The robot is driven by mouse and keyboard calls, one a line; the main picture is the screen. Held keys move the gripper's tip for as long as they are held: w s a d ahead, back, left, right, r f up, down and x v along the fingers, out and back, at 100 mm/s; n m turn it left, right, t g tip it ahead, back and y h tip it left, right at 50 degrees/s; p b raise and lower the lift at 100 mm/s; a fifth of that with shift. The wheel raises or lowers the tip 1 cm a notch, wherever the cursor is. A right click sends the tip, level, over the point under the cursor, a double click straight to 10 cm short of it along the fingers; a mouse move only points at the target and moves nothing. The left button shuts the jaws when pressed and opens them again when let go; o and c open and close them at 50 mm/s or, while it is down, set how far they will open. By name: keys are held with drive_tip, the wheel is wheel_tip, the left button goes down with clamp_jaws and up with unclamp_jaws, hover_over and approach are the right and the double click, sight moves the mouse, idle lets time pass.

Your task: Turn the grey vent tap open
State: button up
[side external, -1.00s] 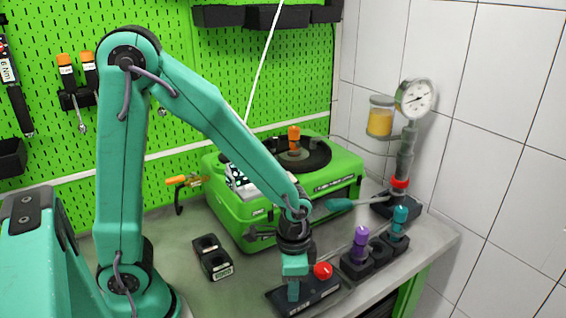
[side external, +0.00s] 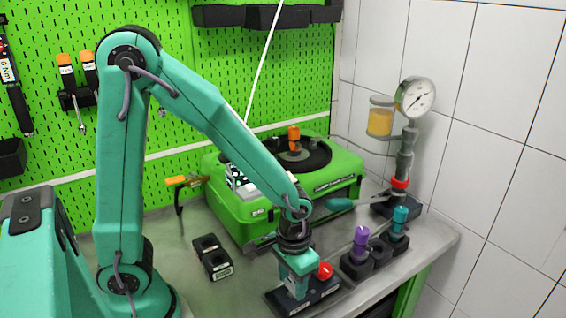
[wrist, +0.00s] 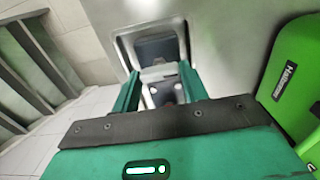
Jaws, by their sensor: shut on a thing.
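My gripper (side external: 297,284) points down over a low black block (side external: 322,292) near the bench's front edge. It is shut on the grey vent tap, which its fingers hide in the side view. In the wrist view, a pale grey piece (wrist: 160,73), seemingly the tap, lies between the two green fingers of my gripper (wrist: 159,88). The tap's exact angle cannot be made out. A red knob (side external: 324,270) stands on the same block, just right of the fingers.
A green pump case (side external: 335,184) stands behind my gripper. A purple-topped plug (side external: 361,238) and a teal-topped plug (side external: 400,217) stand in black holders to the right. A dial gauge (side external: 416,98) rises at the back right. A two-hole black block (side external: 211,257) lies left.

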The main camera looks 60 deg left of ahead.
sight(290, 282)
drive_tip(key=o, duration=1)
drive_tip(key=shift+r, duration=0.1)
drive_tip(key=shift+r, duration=3.85)
drive_tip(key=shift+r, duration=0.1)
drive_tip(key=shift+s+a+r+t, duration=1)
drive_tip(key=shift+a+r, duration=0.35)
drive_tip(key=shift+r, duration=0.5)
drive_tip(key=shift+s+a+r+t, duration=0.85)
drive_tip(key=shift+s+a+r, duration=0.4)
drive_tip(key=shift+r, duration=0.65)
drive_tip(key=shift+s+a+r+t, duration=0.95)
drive_tip(key=shift+a+r, duration=0.45)
drive_tip(key=shift+r, duration=0.45)
